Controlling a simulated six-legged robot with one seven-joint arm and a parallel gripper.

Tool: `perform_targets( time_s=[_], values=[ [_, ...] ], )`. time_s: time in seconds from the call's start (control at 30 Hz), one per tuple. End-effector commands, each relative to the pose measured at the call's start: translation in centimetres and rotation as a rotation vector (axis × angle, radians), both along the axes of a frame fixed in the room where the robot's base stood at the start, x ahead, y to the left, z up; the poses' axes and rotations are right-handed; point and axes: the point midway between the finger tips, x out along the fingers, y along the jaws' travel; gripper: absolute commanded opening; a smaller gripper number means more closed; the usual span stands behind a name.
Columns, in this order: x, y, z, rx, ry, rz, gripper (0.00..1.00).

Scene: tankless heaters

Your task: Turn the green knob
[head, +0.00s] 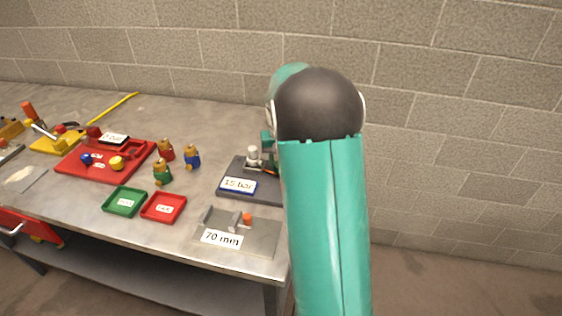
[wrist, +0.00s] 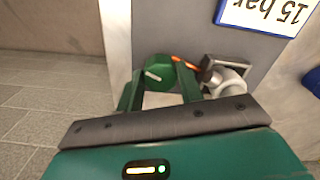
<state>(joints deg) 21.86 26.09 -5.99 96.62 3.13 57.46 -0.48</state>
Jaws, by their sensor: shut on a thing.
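The green knob (wrist: 159,72) shows in the wrist view as a round green body with a pale pin or mark on its face. My gripper (wrist: 158,80) has its two dark green fingers on either side of the knob and is shut on it. An orange-red piece and a grey and white fitting (wrist: 228,80) sit just to the right of the knob. In the head view my teal arm hides the knob and most of the gripper; the grey base plate (head: 232,189) with a "15 bar" label (head: 238,185) shows beside the arm.
A block wall stands behind. Floor is open at right.

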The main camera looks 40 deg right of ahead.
Motion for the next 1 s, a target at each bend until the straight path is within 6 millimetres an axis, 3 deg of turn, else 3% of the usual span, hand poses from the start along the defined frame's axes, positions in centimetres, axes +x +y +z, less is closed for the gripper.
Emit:
perform_targets(
  time_s=[0.4, 0.9, 0.93, 1.0],
  values=[
    [0.06, 0.02, 0.13, 0.000, -0.002, -0.185, 0.14],
    [0.08, 0.04, 0.14, 0.000, -0.002, -0.203, 0.14],
    [0.08, 0.04, 0.14, 0.000, -0.002, -0.203, 0.43],
    [0.07, 0.04, 0.13, -0.001, -0.002, -0.202, 0.56]
  ],
)
